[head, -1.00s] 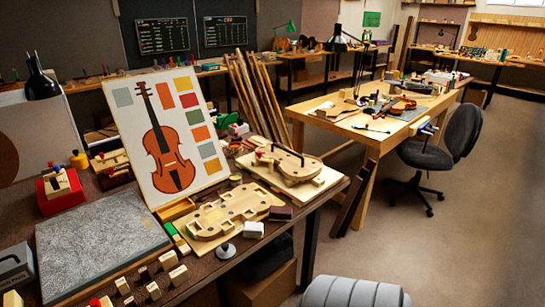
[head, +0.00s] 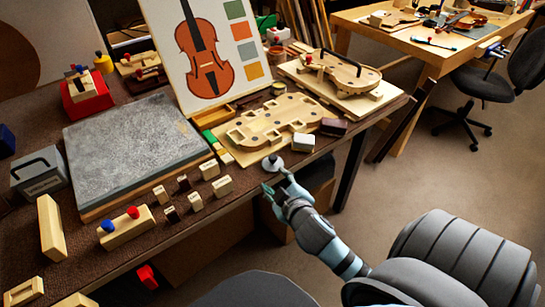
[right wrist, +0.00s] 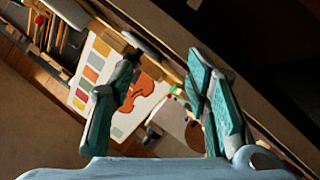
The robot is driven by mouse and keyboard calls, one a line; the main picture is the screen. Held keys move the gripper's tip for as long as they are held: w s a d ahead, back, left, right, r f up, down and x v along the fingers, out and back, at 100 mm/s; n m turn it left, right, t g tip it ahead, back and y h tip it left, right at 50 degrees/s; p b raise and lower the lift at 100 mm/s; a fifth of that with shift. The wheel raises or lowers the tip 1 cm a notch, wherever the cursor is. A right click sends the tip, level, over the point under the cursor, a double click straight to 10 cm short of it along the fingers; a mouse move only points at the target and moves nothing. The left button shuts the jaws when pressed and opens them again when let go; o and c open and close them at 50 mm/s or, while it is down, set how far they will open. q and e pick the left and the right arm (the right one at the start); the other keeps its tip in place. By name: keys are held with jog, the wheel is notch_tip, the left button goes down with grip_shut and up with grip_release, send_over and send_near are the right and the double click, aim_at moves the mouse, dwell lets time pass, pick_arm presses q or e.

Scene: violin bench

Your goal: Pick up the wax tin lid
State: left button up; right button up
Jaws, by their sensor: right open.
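A small round tin (head: 278,89) lies farther back, beside the violin picture. My left gripper is not in view.
A wooden violin mould (head: 270,124) lies behind the pale piece, with a white block (head: 303,142) and a dark block (head: 333,127) to its right. Small wooden blocks (head: 222,186) stand to the left. A grey stone slab (head: 130,150) fills the bench's left middle.

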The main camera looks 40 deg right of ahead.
jog(key=w+a+r+n+t+y, duration=0.1)
jog(key=w+r+n+t, duration=0.25)
jog(key=r, duration=0.55)
jog(key=w+a+r+n+t+y, duration=0.1)
jog(key=w+a+r+n+t, duration=0.3)
jog(key=r, duration=0.6)
jog(key=s+a+r+n+g+y, duration=0.1)
jog(key=a+r+n+y, duration=0.3)
jog(key=n+y, duration=0.55)
jog(key=a+r+n+g+y, duration=0.1)
jog(key=a+r+n+y, duration=0.35)
jog(key=n+y, duration=0.45)
jog(key=n+g+h+b, duration=0.1)
jog(key=n+g+h, duration=1)
jog(key=g+h, duration=0.3)
send_near(274, 156)
jog(key=shift+g, duration=0.25)
jog(key=b+x, duration=0.4)
jog(key=x, duration=0.4)
jog(key=shift+w+a+f, duration=0.15)
jog(key=shift+w+f, duration=0.05)
jog(key=shift+f, duration=0.15)
jog(key=shift+w+f, duration=0.1)
jog(key=shift+w, duration=0.1)
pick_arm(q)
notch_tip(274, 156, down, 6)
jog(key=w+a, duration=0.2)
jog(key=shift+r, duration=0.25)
pick_arm(e)
grip_shut()
